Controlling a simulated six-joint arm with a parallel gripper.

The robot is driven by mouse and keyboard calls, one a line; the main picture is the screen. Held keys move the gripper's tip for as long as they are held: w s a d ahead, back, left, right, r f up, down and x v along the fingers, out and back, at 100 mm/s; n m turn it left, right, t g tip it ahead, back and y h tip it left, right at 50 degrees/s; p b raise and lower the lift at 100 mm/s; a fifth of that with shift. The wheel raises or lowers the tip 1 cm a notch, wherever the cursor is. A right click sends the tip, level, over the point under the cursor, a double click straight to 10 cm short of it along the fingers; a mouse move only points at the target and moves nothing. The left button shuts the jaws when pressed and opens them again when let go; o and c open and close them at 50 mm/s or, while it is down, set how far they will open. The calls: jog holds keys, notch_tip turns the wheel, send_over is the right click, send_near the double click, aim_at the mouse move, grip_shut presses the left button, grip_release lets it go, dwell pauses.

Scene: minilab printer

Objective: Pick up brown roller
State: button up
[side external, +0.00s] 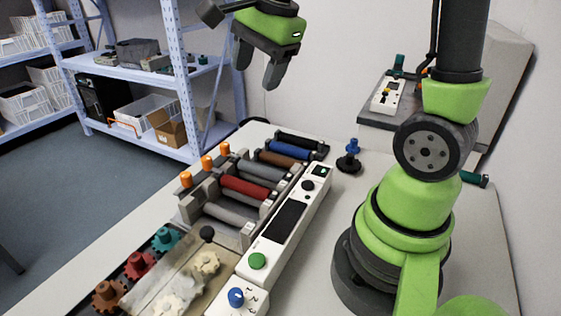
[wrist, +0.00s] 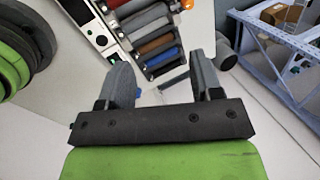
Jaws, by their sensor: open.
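The brown roller (side external: 277,159) lies in the roller rack on the table, between a blue roller (side external: 288,149) and a grey roller (side external: 262,169). In the wrist view the brown roller (wrist: 155,44) shows ahead of the fingers, near the middle top. My gripper (side external: 258,72) is open and empty, high above the table and well apart from the rack. Its two fingers also show in the wrist view (wrist: 157,65), spread apart. The roller's ends are partly covered by the rack.
A red roller (side external: 245,187) and a black roller (side external: 300,140) share the rack, with orange knobs (side external: 207,162) along its left side. A white control panel (side external: 286,221) runs along the right. A blue-topped stand (side external: 352,148) is behind. Shelving (side external: 185,70) stands at the back left.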

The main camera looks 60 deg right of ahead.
jog(key=w+d+f+m+g, duration=0.1)
jog(key=d+f+m, duration=0.3)
jog(key=f+m, duration=0.1)
jog(key=w+d+f+m+g, duration=0.1)
jog(key=w+d+f+m, duration=0.1)
jog(key=d+f+m, duration=0.2)
jog(key=w+d+f+m+g, duration=0.1)
jog(key=d+f+m, duration=0.4)
jog(key=f+m, duration=0.2)
jog(key=shift+w+d+f+g, duration=0.1)
jog(key=shift+w+f+g, duration=0.05)
jog(key=shift+f+g, duration=0.3)
send_over(280, 157)
jog(key=w, duration=0.1)
notch_tip(280, 157, down, 4)
jog(key=shift+f, duration=0.25)
jog(key=f, duration=0.2)
jog(key=s+f, duration=0.1)
jog(key=f, duration=0.2)
jog(key=shift+f, duration=0.35)
grip_shut()
